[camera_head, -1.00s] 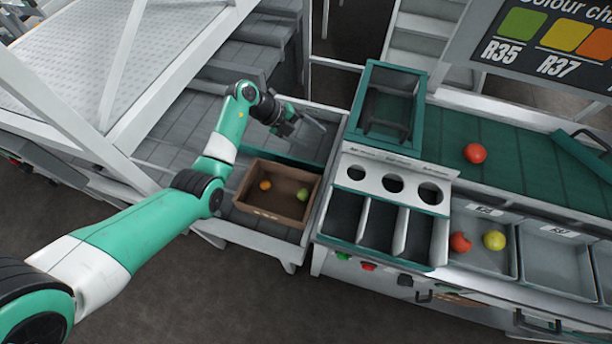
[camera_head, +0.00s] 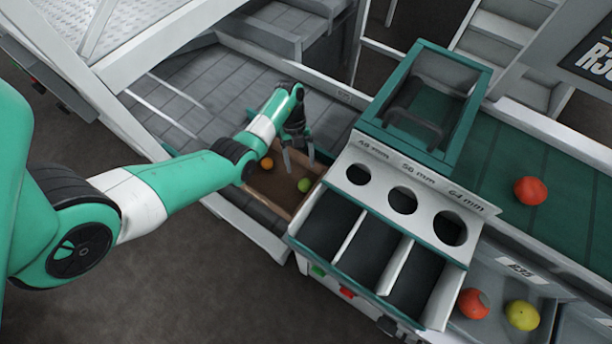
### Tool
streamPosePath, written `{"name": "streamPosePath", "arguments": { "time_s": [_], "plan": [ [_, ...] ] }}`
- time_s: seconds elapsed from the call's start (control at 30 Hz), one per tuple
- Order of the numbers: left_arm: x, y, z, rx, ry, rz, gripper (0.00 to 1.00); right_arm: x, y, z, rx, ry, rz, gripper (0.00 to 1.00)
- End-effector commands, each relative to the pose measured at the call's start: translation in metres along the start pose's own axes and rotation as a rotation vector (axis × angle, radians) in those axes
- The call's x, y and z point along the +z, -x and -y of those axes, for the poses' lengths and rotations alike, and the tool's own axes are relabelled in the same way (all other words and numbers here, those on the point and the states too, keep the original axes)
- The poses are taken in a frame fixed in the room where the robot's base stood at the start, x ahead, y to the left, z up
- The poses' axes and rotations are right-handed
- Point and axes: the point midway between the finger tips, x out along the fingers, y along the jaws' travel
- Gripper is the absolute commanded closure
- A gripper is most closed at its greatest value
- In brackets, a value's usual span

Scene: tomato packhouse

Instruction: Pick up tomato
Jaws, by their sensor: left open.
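A brown box (camera_head: 251,189) holds an orange tomato (camera_head: 266,163) and a green tomato (camera_head: 304,185). My left gripper (camera_head: 299,170) is open, pointing down over the box, with its fingers near the green tomato; I cannot tell if they touch it. A red tomato (camera_head: 530,191) lies on the green belt (camera_head: 497,165). A red tomato (camera_head: 473,303) and a yellow-green tomato (camera_head: 522,315) lie in the tray marked R35 (camera_head: 500,258). My right gripper is out of view.
A sizing panel (camera_head: 383,182) with three round holes stands right of the box, above three open bins (camera_head: 349,243). A green-framed hood (camera_head: 462,119) stands behind it. Grey slatted decking (camera_head: 245,85) lies behind the box.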

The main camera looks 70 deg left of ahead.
Motion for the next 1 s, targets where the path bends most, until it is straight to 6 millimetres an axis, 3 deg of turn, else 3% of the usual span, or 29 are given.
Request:
{"name": "streamPosePath", "arguments": {
  "time_s": [0.03,0.1,0.37,0.63,0.87,0.9,1.0],
  "plan": [
    [0.002,-0.018,0.000,0.001,-0.002,-0.001,0.21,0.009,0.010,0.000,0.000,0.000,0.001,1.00],
    [0.002,-0.029,0.001,0.001,-0.003,0.000,0.21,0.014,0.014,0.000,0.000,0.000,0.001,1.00],
    [0.001,-0.040,0.001,-0.001,-0.002,0.000,0.21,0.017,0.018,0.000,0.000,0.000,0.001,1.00],
    [0.002,-0.084,0.004,0.000,-0.003,0.000,0.21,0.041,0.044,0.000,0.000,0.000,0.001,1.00],
    [0.001,-0.086,0.004,-0.001,-0.002,0.001,0.21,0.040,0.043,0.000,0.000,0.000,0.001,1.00],
    [0.001,-0.085,0.004,-0.001,-0.002,0.001,0.23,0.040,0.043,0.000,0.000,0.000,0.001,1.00],
    [0.001,-0.085,0.004,-0.001,-0.002,0.001,0.41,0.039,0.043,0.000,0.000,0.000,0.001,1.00]
  ]
}}
